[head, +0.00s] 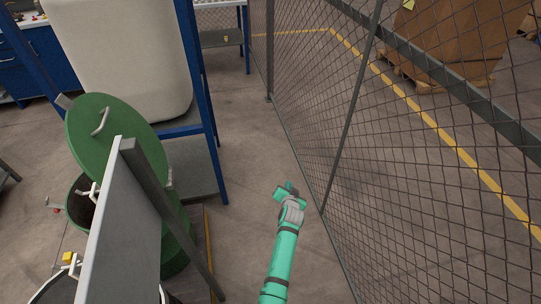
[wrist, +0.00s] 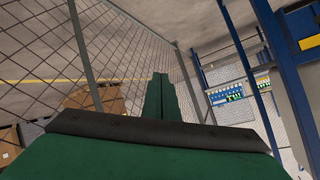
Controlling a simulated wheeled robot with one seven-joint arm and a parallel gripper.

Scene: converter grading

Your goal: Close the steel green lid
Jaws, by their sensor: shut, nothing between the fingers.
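The green steel lid (head: 122,142) stands open and tilted on a green drum (head: 177,238) at the left of the head view, with a pale bent handle on its face. The lid is not recognisable in the wrist view.
A grey upright panel (head: 128,230) stands in front of the drum. A blue rack (head: 203,90) holds a large white container (head: 125,55) behind it. A wire mesh fence (head: 390,170) runs along my right. Clear floor (head: 240,140) lies between rack and fence.

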